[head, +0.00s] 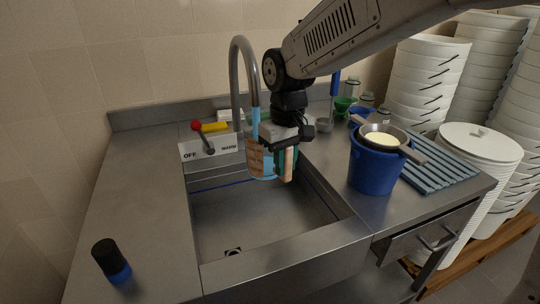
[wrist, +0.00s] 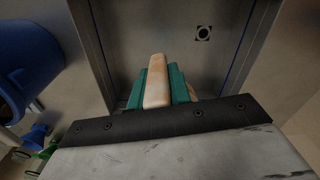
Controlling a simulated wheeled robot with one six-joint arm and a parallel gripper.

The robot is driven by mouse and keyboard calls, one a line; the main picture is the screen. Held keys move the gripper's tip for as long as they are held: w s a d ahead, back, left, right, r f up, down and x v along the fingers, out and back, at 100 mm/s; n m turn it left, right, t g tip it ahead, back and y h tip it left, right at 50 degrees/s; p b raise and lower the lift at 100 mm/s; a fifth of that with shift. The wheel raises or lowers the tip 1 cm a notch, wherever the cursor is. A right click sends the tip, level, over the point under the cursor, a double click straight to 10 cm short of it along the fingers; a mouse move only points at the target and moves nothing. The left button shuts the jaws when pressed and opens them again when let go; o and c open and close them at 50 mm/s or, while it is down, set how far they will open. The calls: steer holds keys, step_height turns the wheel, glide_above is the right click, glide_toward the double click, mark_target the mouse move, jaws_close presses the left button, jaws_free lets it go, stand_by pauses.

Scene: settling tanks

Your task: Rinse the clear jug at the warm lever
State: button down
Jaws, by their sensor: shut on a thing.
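My gripper (head: 290,150) is shut on the tan handle of the clear jug (head: 262,160), which hangs over the sink just under the spout. In the wrist view the handle (wrist: 157,82) lies between the teal fingers of my gripper (wrist: 158,95), and most of the jug's body is hidden. A light-blue stream (head: 255,124) runs from the grey gooseneck tap (head: 236,75) down to the jug. The lever (head: 205,140) with a red knob stands on a white plate marked OFF at left and WARM at right. The knob leans left.
The steel sink (head: 250,215) is empty around its drain (head: 233,252). A blue bucket (head: 374,170) with a pan on top stands right of it. A black and blue bottle (head: 110,260) stands front left. White buckets (head: 430,75) are stacked at right.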

steer(key=shift+w+d, duration=0.2)
steer(key=shift+d, duration=0.15)
steer(key=shift+s+a, duration=0.1)
steer(key=shift+a, duration=0.05)
steer(key=shift+s+a, duration=0.2)
steer(key=shift+a, duration=0.2)
steer(key=shift+d, duration=0.1)
steer(key=shift+w+d, duration=0.3)
steer(key=shift+d, duration=0.15)
steer(key=s+d, duration=0.3)
steer(key=s, duration=0.4)
steer(key=shift+d, duration=0.3)
stand_by(0.5)
steer(key=shift+s, duration=0.1)
stand_by(1.0)
